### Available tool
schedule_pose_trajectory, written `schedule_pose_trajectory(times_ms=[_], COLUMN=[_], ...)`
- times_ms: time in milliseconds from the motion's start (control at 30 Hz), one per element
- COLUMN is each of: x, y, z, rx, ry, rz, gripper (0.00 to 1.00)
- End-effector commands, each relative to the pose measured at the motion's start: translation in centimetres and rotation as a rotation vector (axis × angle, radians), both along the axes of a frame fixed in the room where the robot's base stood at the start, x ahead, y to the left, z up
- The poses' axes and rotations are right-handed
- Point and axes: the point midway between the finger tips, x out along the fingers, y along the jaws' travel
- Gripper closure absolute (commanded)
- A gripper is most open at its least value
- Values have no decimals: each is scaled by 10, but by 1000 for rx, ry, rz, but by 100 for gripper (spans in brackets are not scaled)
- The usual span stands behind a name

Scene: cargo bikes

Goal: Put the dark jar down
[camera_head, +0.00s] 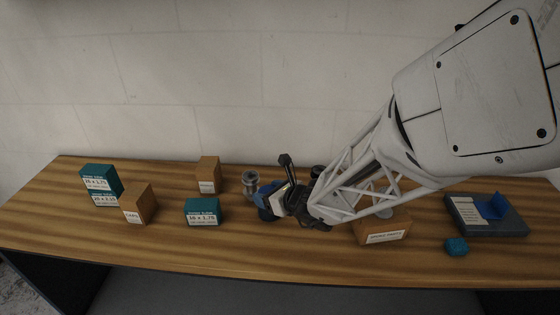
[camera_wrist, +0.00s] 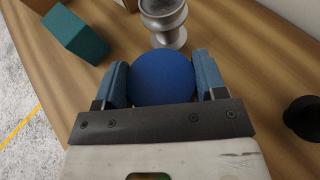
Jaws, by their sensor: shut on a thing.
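My gripper (camera_wrist: 163,85) has its two blue fingers on either side of a round dark blue jar (camera_wrist: 163,78); it is shut on it. The wrist view shows the jar's top from above, and its lower part is hidden. In the head view my gripper (camera_head: 268,200) and the jar (camera_head: 266,213) are over the middle of the wooden bench (camera_head: 160,238), right of a teal box. I cannot tell whether the jar touches the bench.
A silver metal part (camera_head: 250,183) stands just behind the jar. A teal box (camera_head: 203,212) and cardboard boxes (camera_head: 138,204) (camera_head: 208,176) are left. A dark round thing (camera_wrist: 304,117) is right. Further right are another cardboard box (camera_head: 384,232) and a grey tray (camera_head: 512,224).

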Motion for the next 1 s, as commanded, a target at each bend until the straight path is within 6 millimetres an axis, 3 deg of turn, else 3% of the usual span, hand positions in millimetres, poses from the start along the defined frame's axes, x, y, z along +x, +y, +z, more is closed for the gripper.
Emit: schedule_pose_trajectory(times_ms=[100, 467, 800, 1000], x=[0, 0, 0, -25], y=[0, 0, 0, -12], z=[0, 4, 39, 39], rx=[0, 0, 0, 1], ry=[0, -1, -4, -1], rz=[0, 0, 0, -1], gripper=[68, 68, 68, 68])
